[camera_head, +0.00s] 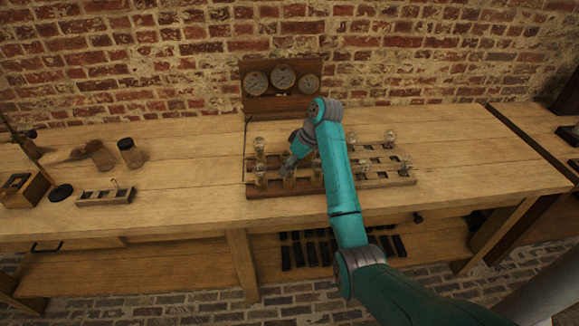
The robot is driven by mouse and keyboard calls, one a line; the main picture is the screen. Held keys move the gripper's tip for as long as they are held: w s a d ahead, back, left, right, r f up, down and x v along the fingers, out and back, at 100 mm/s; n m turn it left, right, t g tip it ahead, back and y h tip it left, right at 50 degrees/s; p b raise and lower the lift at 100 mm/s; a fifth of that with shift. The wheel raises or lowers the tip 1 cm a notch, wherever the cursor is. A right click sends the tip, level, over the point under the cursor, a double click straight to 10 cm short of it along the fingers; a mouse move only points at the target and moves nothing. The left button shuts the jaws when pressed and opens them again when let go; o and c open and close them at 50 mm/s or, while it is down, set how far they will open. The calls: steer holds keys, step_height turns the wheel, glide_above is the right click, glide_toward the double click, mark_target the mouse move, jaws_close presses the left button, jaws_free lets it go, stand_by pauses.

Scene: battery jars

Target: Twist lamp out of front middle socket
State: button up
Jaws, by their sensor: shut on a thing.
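A long wooden board (264,193) with sockets and several glass lamps lies on the workbench. My gripper (287,170) points down at the board's front row, just right of the front left lamp (261,170). It is shut on a lamp, mostly hidden by the fingers; a small brass-coloured part (289,183) shows below them. I cannot tell whether that lamp still sits in its socket. My teal arm crosses the middle of the board and hides part of it.
A back left lamp (259,144) and a back right lamp (390,136) stand nearby. A panel with three round dials (282,104) stands behind. The bench between rack and board is clear.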

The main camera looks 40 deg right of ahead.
steer(key=shift+f, duration=0.1)
steer(key=o, duration=1.4)
steer(key=shift+c, duration=0.2)
steer(key=m+t+h, duration=0.1)
steer(key=m, duration=0.2)
steer(key=shift+a+m, duration=0.1)
steer(key=shift+m, duration=0.3)
steer(key=shift+m+t+h, duration=0.3)
steer(key=shift+m+h, duration=0.6)
steer(key=shift+m, duration=0.8)
